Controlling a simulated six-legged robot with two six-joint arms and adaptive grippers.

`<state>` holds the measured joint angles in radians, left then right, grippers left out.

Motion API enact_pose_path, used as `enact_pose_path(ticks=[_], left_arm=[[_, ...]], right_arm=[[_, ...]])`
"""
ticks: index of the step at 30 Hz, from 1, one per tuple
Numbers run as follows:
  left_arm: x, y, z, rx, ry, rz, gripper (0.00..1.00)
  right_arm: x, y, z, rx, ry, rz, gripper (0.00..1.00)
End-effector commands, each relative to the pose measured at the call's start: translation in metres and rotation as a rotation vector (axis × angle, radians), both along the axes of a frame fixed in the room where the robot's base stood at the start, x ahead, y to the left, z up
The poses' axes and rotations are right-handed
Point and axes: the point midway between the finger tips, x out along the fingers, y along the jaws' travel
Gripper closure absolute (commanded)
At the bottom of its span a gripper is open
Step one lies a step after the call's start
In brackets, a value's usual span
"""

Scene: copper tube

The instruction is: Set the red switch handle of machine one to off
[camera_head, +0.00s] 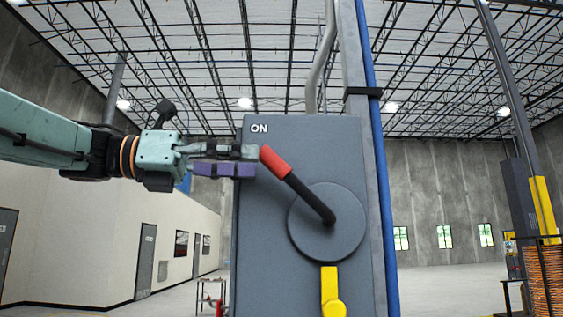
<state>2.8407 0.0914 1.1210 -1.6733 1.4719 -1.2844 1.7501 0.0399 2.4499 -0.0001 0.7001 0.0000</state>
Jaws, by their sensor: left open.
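The grey switch box (265,225) of the machine stands in the middle, with "ON" lettered at its top left. Its switch handle is a black lever with a red grip (275,161), set on a round grey disc (345,235). The lever points up and left, towards the "ON" mark. My left gripper (252,161) comes in from the left, level with the red grip. Its fingers are open, and their tips are right beside the grip's upper end; I cannot tell whether they touch it. My right gripper is not in view.
A yellow lever (331,290) sits below the disc. A blue pipe (378,150) and a grey post run up the box's right side. A yellow and dark column (541,205) stands at the far right. The floor behind on the right is open.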

Motion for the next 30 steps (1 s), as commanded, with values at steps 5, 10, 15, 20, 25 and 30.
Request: enact_pose_path(ticks=[5,10,15,20,25,30], left_arm=[[0.004,-0.029,0.001,0.004,0.001,-0.001,0.53],[0.007,-0.049,0.001,0.002,0.000,-0.001,0.53],[0.009,-0.057,0.000,0.001,0.000,0.000,0.53],[0.009,-0.059,0.000,0.000,0.000,0.000,0.53],[0.009,-0.060,0.000,0.000,0.000,0.000,0.62],[0.009,-0.059,0.000,0.000,0.000,0.000,0.76]], right_arm=[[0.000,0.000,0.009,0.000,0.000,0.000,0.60],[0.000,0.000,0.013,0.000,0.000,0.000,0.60],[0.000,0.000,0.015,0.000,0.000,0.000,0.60],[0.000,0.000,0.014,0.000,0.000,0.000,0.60],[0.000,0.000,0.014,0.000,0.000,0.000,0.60],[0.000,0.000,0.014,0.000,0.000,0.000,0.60]])
